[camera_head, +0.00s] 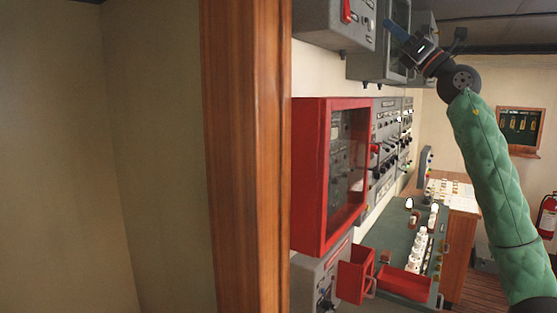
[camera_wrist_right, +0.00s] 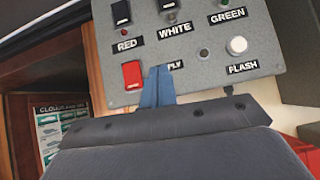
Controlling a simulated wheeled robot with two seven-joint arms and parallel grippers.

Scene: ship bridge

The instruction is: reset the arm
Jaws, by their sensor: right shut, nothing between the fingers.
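My right arm, in a green quilted sleeve, rises from the lower right of the head view. It ends in my right gripper (camera_head: 392,27), raised beside the upper wall boxes. The blue fingers are shut together with nothing between them. In the right wrist view the gripper (camera_wrist_right: 158,84) shows in front of a grey switch panel (camera_wrist_right: 205,66). Its fingers overlap the panel's lower edge and partly hide a label; I cannot tell whether they touch it. A red rocker switch (camera_wrist_right: 132,74) is just left of the fingers. My left gripper is not in view.
A wooden post (camera_head: 245,150) and bare wall fill the left of the head view. A red-framed cabinet (camera_head: 312,175) juts out beside it. Below are a green console top (camera_head: 395,243) with white knobs and red trays (camera_head: 403,283). A fire extinguisher (camera_head: 547,216) hangs far right.

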